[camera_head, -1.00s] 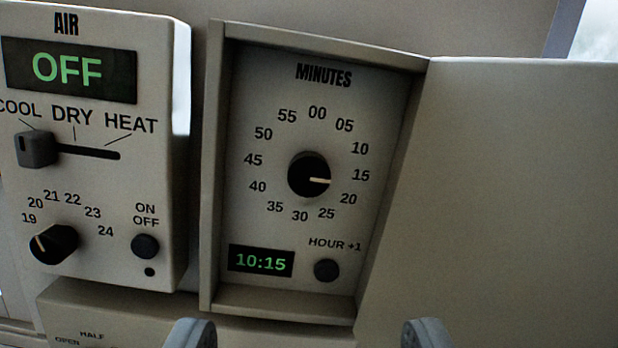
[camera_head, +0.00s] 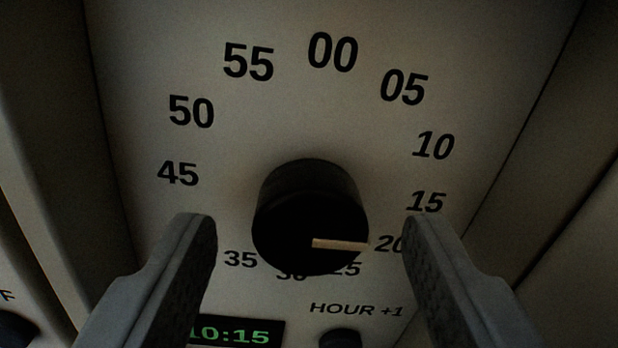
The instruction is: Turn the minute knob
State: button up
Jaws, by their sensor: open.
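The minute knob (camera_head: 308,205) is a black round knob with a pale pointer line on its face. It sits in the middle of a ring of printed numbers from 00 to 55. The pointer lies nearly level and points right, towards the 15 to 20 side of the ring. My gripper (camera_head: 308,235) is open, with one finger to the left and one to the right of the knob. Gaps show between the fingers and the knob. The left finger hides the 40 mark, and the right finger partly covers the 20.
A green display (camera_head: 238,332) reading 10:15 is below the knob, partly behind the left finger. The HOUR +1 button (camera_head: 341,338) is at the bottom edge. Raised frame walls stand left and right (camera_head: 545,150) of the dial panel. A dark knob (camera_head: 14,330) shows at the lower left corner.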

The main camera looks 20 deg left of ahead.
jog(key=shift+w+a, duration=0.25)
jog(key=shift+w, duration=0.35)
jog(key=shift+c, duration=0.5)
jog(key=c, duration=0.9)
jog(key=shift+m, duration=2.9)
